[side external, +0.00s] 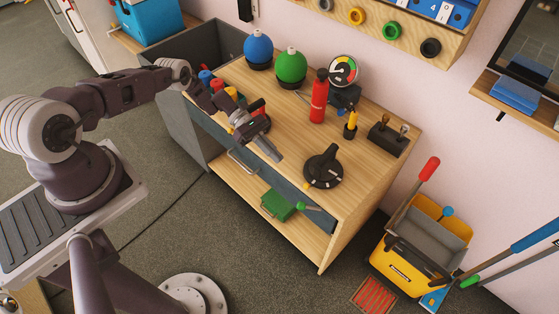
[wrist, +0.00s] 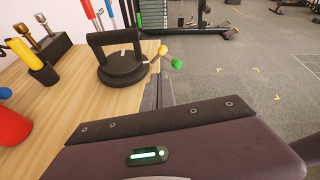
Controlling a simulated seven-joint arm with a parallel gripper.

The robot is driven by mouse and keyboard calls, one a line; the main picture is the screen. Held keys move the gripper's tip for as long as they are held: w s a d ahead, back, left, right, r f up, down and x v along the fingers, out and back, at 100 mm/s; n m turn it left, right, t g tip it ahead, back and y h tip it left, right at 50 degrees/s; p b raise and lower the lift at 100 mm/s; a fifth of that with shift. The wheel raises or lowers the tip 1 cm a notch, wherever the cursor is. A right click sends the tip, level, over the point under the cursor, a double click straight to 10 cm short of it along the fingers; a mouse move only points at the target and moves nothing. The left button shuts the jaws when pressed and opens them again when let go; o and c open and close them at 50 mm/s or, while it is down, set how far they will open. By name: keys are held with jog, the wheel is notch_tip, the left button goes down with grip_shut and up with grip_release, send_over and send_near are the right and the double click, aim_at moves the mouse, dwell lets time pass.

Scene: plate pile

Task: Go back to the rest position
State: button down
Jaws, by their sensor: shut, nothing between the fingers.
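My gripper (side external: 268,152) is in the side external view, over the front part of the wooden workbench top (side external: 290,170). It is shut and empty, with its fingers pointing down to the right. The black round knob with a raised handle (side external: 323,168) stands to the right of the fingertips, apart from them. The knob also shows in the wrist view (wrist: 122,65), beyond my gripper's dark body. My arm reaches in from the left.
Blue (side external: 258,50) and green (side external: 291,66) domes, a red bottle (side external: 319,97) and a gauge (side external: 343,71) stand at the back of the bench. A yellow bucket (side external: 408,285) is on the floor at the right. A lever with a green ball (side external: 302,206) sticks out at the bench front.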

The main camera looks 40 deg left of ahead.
jog(key=shift+r, duration=0.1)
notch_tip(320, 180, up, 32)
jog(key=w+d+m+g+y, duration=0.1)
jog(key=d+m+g+y, duration=0.1)
jog(key=m+y, duration=0.65)
jog(key=s+d+r+m+t, duration=0.1)
jog(key=s+r+m+t, duration=0.1)
jog(key=s+r+m, duration=0.6)
jog(key=s+r+m+t+y, duration=0.2)
jog(key=s+r, duration=0.1)
jog(key=s, duration=0.7)
jog(key=s+r+m+t+y, duration=0.2)
jog(key=s+r+t+y, duration=0.1)
jog(key=s, duration=0.7)
jog(key=shift+s+a, duration=0.4)
jog(key=shift+r, duration=0.1)
